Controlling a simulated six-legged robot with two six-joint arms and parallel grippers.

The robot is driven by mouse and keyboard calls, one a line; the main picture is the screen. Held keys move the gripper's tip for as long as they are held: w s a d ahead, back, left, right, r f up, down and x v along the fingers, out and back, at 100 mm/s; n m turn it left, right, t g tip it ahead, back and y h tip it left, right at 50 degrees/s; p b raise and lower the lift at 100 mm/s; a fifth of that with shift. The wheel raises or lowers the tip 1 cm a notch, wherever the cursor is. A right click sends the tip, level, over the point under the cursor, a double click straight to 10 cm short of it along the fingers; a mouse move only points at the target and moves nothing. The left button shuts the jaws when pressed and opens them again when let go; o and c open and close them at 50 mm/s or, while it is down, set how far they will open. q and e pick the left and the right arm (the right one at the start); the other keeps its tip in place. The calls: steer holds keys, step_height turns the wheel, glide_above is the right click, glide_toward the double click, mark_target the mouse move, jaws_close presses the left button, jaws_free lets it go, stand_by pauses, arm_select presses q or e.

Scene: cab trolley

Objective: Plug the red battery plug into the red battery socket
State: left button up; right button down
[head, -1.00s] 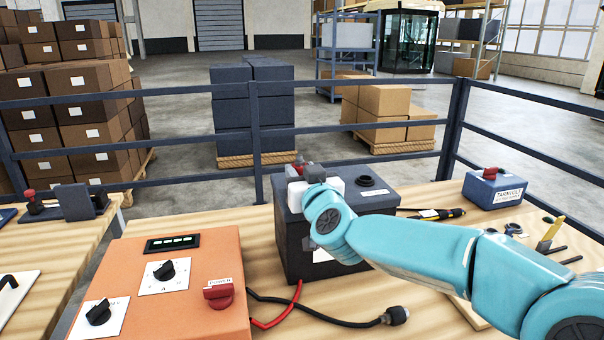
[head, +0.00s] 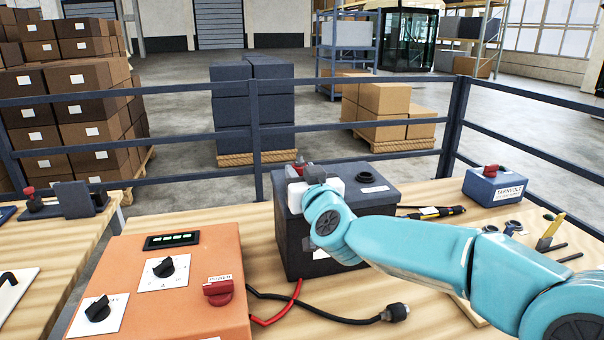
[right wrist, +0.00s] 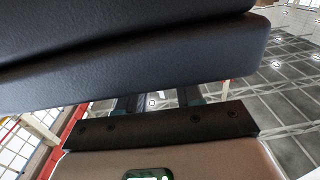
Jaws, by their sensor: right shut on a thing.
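The black battery (head: 300,250) stands on the wooden bench, with a dark round cap on its top. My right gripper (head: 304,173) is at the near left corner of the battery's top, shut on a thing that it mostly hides. The red cable (head: 296,292) rises along the battery's front toward the gripper. The red socket cannot be told apart, and I cannot tell whether the plug is seated. The right wrist view shows mostly dark close surfaces. My left gripper is not in view.
An orange charger box (head: 200,262) with knobs and a red switch stands front left. A black plug (head: 396,312) on a black cable lies on the bench. A blue box (head: 494,187) and several tools lie at the right. A railing (head: 256,120) runs behind.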

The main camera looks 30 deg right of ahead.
steer(key=shift+f+b, duration=0.4)
steer(key=shift+f, duration=0.15)
steer(key=c, duration=0.6)
jaws_free()
steer(key=shift+c, duration=0.2)
steer(key=p+v, duration=0.1)
steer(key=v, duration=1.5)
steer(key=shift+p, duration=0.35)
steer(key=shift+s, duration=0.25)
